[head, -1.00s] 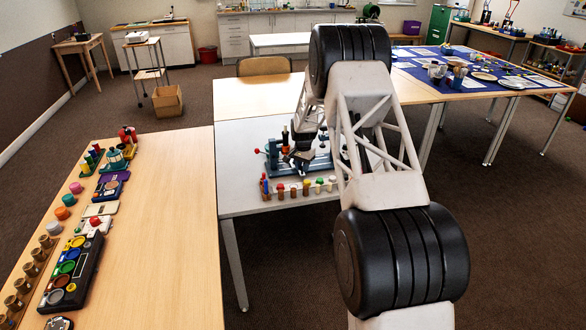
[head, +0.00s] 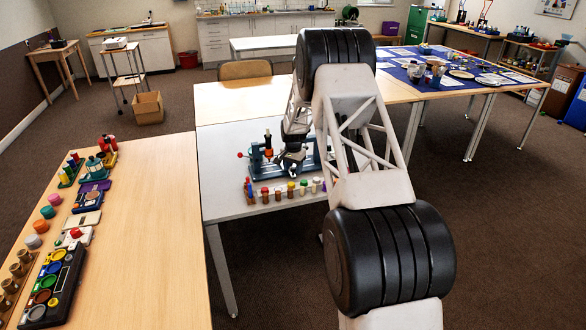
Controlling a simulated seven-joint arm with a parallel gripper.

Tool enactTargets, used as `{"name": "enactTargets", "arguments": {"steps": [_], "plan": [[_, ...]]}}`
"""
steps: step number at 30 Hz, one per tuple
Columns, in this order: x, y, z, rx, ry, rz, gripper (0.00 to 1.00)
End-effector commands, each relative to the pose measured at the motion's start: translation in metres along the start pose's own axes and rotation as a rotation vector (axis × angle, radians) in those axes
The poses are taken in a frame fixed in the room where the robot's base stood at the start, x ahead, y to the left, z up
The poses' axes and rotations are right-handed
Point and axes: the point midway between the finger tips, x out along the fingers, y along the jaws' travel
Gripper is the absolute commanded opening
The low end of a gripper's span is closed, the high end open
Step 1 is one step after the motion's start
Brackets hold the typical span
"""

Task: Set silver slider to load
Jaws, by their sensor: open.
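A blue-grey apparatus (head: 256,172) with upright posts stands on the grey-topped table in the head view. It has a red ball knob at its left and an orange-and-black upright part (head: 267,147). My gripper (head: 291,169) is low over the apparatus, just right of the orange-and-black part. It looks open, with nothing visibly held. Whether its fingers touch the apparatus cannot be told. I cannot make out the silver slider or any load mark; my arm and gripper hide the right part of the apparatus.
A row of coloured pegs (head: 278,191) stands along the front of the grey table (head: 225,205). The wooden table (head: 160,230) at left holds sorting toys, with its right half bare. A blue-covered table (head: 405,75) with many items is at the back right.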

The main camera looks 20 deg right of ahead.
Motion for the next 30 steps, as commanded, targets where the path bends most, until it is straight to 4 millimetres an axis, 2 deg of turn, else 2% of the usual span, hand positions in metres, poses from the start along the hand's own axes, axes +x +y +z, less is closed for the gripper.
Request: {"name": "enactTargets", "arguments": {"steps": [8, 21, 30], "plan": [[-0.015, 0.000, 0.000, 0.000, 0.001, -0.001, 0.51], [-0.067, 0.000, 0.000, 0.000, 0.001, -0.001, 0.51], [-0.078, 0.000, 0.000, 0.000, 0.000, 0.000, 0.51]]}}
